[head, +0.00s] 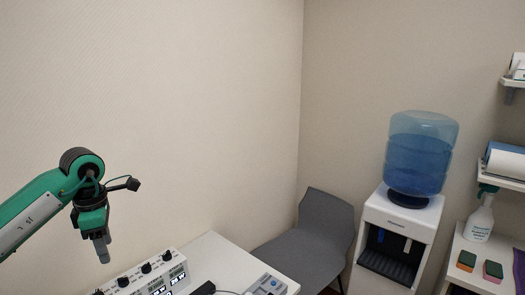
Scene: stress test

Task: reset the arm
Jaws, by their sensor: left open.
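My left arm (40,208) comes in from the left edge, green with dark joints. Its left gripper (102,249) points down, open and with nothing seen in it. It hangs in front of the pale wall, above and to the left of a white device with black knobs (150,272). My right arm and gripper are not in view.
A white table (225,262) holds the knobbed device and a small grey-blue unit (267,286). A grey chair (311,245) stands in the corner. A water dispenser (398,230) with a blue bottle (418,155) is to the right. A spray bottle (480,220) and sponges (466,261) sit on a white surface.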

